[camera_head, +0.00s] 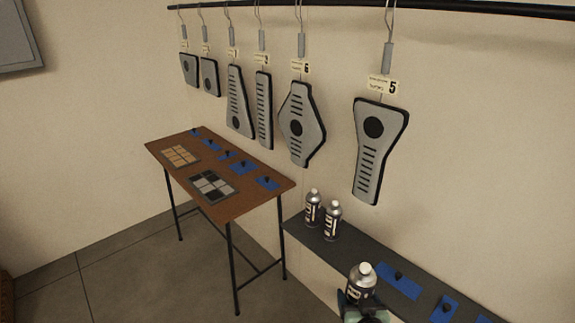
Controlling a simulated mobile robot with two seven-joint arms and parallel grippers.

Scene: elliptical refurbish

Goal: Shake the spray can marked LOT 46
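Two silver-capped spray cans with dark labels stand upright on the dark shelf: the left can (313,209) and the right can (333,222). A third spray can (361,282) is nearer to me, at the bottom of the view, and looks nearly upright. Its base overlaps the shelf's front edge, so it appears held clear of the shelf. My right gripper (362,304) is around its lower part, with dark fingers at its sides, and appears shut on it. The lot numbers are too small to read. My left gripper is not in view.
The dark shelf (312,239) runs along the wall, with blue pads (398,281) bearing small dark pieces at right. A brown table (228,207) with tile panels stands at left. Grey panels (380,150) hang from a rail above. Floor shows at lower left.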

